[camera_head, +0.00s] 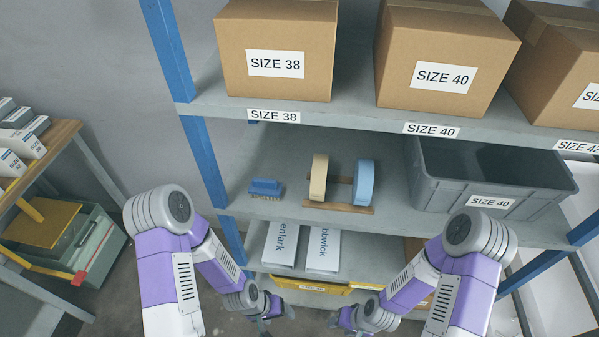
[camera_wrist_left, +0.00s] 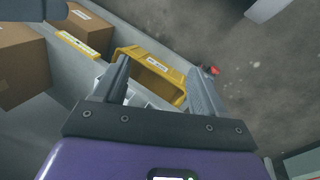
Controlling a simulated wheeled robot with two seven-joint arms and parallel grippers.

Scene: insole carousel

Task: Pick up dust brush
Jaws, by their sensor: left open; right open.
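The dust brush (camera_head: 265,188) is small, with a blue back and bristles facing down. It lies on the middle shelf (camera_head: 236,200) at the left, in the head view. My left gripper (camera_head: 275,318) is open and empty, low in front of the rack and well below the brush. In the left wrist view its two fingers (camera_wrist_left: 157,85) are spread, with a yellow bin beyond them. My right gripper (camera_head: 342,317) is open and low in front of the rack, to the right of the left one. The brush is not seen in the left wrist view.
A grey crate (camera_head: 440,190) is further right. Cardboard boxes (camera_head: 285,75) fill the shelf above. A blue post (camera_head: 203,150) bounds the left.

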